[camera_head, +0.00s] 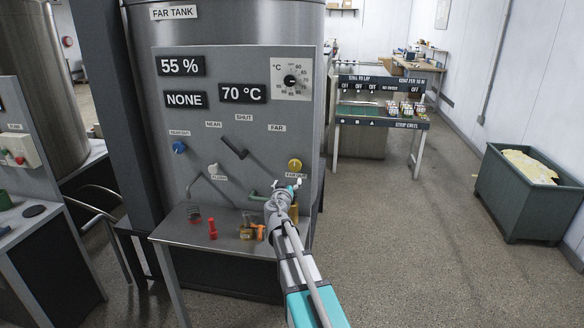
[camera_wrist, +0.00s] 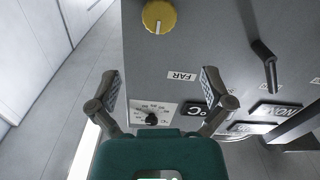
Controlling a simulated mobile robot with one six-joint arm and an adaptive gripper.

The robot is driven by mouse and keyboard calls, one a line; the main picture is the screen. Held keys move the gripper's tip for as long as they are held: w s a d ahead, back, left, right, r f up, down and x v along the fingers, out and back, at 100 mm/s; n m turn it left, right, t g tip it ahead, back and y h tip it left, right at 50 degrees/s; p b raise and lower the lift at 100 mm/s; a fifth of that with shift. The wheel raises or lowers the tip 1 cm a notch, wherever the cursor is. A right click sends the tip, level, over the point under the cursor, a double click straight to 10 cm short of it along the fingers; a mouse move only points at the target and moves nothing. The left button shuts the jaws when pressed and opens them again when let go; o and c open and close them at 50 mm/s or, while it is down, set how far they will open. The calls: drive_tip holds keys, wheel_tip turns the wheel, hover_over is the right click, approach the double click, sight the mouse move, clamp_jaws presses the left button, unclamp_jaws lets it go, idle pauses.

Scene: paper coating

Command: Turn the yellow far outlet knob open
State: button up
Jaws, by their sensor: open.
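The yellow far outlet knob (camera_head: 295,165) is on the right side of the grey panel (camera_head: 262,140) of the far tank, with a "FAR OUT" label just under it. My gripper (camera_head: 292,188) is just below and in front of the knob, apart from it. In the wrist view the yellow knob (camera_wrist: 159,16) is at the top edge, partly cut off, with a pale mark on its lower side. My open gripper (camera_wrist: 160,84) shows there with both fingers spread and nothing between them. The panel appears upside down in that view.
A blue knob (camera_head: 179,147), a black lever (camera_head: 234,148) and a white flush knob (camera_head: 213,168) are on the same panel. A steel shelf (camera_head: 185,232) below holds red and amber items. Open floor lies right, towards a green bin (camera_head: 522,210).

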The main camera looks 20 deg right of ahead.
sight(294, 166)
drive_tip(key=shift+w, duration=0.1)
idle(0.3)
drive_tip(key=x, duration=1.3)
drive_tip(key=shift+w+d, duration=0.25)
drive_tip(key=shift+a, duration=0.1)
drive_tip(key=c, duration=1)
